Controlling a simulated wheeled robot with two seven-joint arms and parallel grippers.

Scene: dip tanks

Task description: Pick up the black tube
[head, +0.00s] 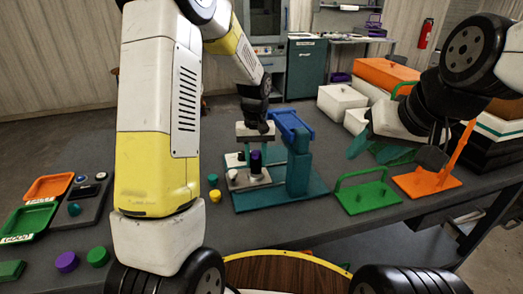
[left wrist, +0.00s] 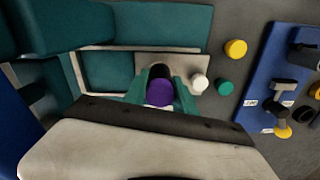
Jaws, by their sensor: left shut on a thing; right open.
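The black tube (head: 256,169) has a purple top and stands upright at the pale block of a teal stand, in the middle of the head view. In the left wrist view, its purple top (left wrist: 160,93) faces the camera, with its dark body (left wrist: 159,72) behind. My left gripper (left wrist: 161,90) has its teal fingers on either side of the tube, shut on it. In the head view, my left gripper (head: 255,147) is right above the tube. The tube's lower end is hard to make out. My right gripper (head: 374,147) is open and empty at the right.
The teal stand (head: 312,189) has a blue-topped post close beside the tube. A white cap (left wrist: 199,83), a green cap (left wrist: 225,88) and a yellow cap (left wrist: 236,48) are near. A green holder (head: 368,199) and an orange holder (head: 427,183) stand at the right.

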